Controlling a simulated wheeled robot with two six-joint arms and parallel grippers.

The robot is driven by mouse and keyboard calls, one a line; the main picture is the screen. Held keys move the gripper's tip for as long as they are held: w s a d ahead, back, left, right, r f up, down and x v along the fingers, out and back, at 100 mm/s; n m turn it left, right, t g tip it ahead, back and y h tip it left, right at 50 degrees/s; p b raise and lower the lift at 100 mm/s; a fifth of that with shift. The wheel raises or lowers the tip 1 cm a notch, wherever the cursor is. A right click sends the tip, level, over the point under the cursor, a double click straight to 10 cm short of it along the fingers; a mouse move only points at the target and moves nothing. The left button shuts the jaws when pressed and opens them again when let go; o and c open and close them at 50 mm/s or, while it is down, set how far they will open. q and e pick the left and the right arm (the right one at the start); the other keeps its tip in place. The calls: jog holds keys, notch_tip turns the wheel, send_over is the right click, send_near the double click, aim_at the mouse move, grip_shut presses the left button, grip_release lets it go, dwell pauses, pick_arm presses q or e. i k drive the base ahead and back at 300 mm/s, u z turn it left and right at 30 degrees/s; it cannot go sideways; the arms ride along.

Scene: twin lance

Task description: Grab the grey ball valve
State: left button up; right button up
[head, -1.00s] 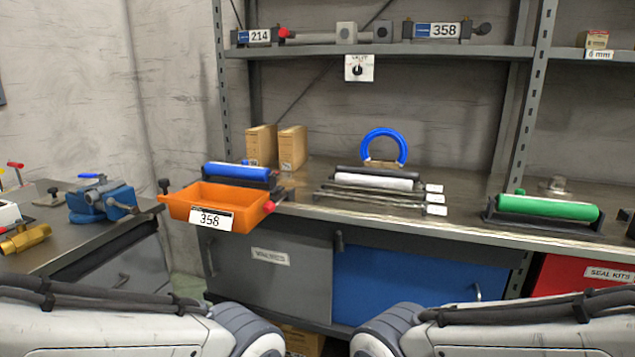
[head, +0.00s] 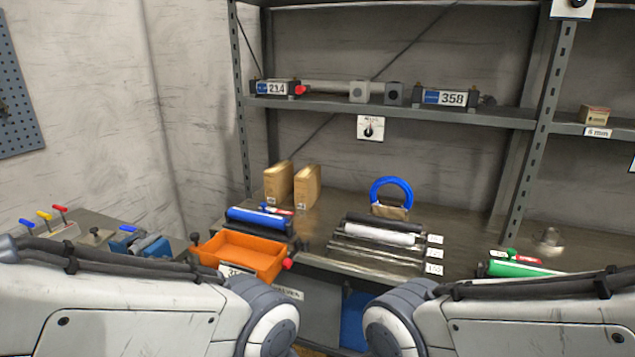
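I cannot make out a grey ball valve for sure. On the left bench, a white block (head: 56,233) carries small red, yellow and blue handles at its back. Beside it is a blue vise (head: 128,242) with a grey piece on it, too small to identify. On the upper shelf, a light grey block (head: 358,92) and a darker grey block (head: 394,93) sit along a bar between the labelled ends. Both my arms cross the bottom of the head view, and neither gripper shows. My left arm hides the front of the left bench.
An orange bin (head: 240,255) stands at the long bench's front left edge. Behind it are a blue roller (head: 258,219) and cardboard boxes (head: 306,187). A blue ring (head: 391,189), a white roller (head: 380,233) and a green roller (head: 515,269) sit further right.

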aim_at(144, 239)
jog(key=u, duration=0.75)
